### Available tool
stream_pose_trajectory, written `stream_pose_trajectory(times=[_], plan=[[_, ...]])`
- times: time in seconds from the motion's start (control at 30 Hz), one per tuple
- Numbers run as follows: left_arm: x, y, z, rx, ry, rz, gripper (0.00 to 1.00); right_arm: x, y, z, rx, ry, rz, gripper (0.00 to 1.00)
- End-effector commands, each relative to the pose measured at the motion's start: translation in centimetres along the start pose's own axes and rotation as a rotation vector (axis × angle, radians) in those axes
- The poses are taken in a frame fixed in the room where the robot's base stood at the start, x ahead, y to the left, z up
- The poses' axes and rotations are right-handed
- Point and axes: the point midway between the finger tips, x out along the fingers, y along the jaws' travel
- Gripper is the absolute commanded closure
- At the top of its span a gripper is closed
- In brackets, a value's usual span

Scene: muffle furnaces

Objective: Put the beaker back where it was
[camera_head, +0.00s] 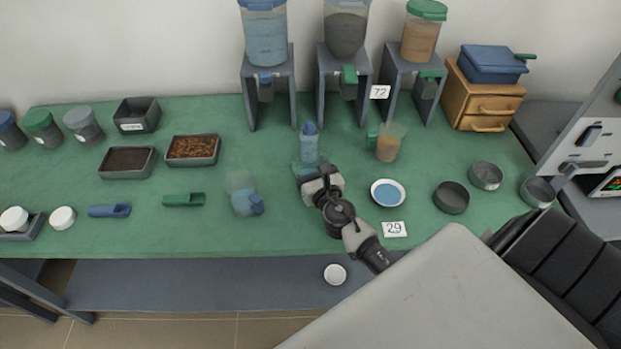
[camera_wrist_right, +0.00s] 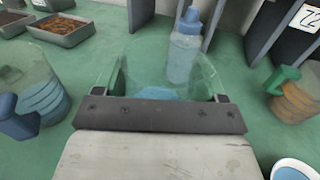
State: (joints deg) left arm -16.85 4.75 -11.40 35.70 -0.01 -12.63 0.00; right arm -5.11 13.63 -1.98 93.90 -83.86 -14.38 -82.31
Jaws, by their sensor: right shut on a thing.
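A clear beaker (camera_wrist_right: 150,68) with blue contents at its bottom sits between the fingers of my right gripper (camera_wrist_right: 160,98). In the head view, my right gripper (camera_head: 318,178) is shut on it over the middle of the green table; the wrist hides most of the beaker, and only a bit of blue shows. I cannot tell whether the beaker touches the table. A bottle with a blue cap (camera_head: 309,145) stands just behind; in the wrist view the bottle (camera_wrist_right: 184,50) is seen through or past the beaker's far wall. My left gripper is not in view.
A clear jug with a blue handle (camera_head: 242,192) is to the left, and an orange-filled jug with a green handle (camera_head: 388,149) to the right. A dish of blue (camera_head: 388,192) and a "29" card (camera_head: 395,229) are nearby at right. Dispensers on stands (camera_head: 268,70) line the back.

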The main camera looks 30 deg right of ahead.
Motion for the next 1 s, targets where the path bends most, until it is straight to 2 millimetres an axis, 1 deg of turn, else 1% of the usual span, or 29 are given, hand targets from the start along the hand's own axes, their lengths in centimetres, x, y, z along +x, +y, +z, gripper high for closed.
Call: stream_pose_trajectory(times=[0.03, 0.1, 0.2, 0.5, 0.63, 0.67, 0.8, 0.83, 1.0], plan=[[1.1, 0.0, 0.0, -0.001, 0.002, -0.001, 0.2, 0.0, 0.0, -1.4, -0.002, 0.001, 0.0, 0.73], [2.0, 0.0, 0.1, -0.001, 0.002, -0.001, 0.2, 0.0, 0.0, -2.5, -0.003, 0.001, 0.0, 0.73], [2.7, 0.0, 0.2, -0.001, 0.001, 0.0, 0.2, 0.0, 0.0, -3.5, -0.002, 0.001, 0.0, 0.73], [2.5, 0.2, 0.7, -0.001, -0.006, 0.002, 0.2, 0.0, -0.1, -3.5, -0.001, 0.0, 0.0, 0.73], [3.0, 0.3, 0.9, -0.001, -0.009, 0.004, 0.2, -0.1, -0.1, -3.9, -0.001, 0.0, 0.001, 0.73], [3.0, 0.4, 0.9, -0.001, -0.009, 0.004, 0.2, -0.1, -0.1, -3.9, -0.001, 0.001, 0.001, 0.27], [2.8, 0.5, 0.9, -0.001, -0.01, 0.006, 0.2, -0.1, -0.1, -3.8, -0.001, 0.001, 0.001, 0.06], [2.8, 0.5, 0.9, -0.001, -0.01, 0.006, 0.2, -0.1, -0.1, -3.8, -0.001, 0.001, 0.001, 0.03], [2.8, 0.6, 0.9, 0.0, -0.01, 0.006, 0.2, -0.1, -0.1, -3.8, -0.001, 0.001, 0.001, 0.03]])
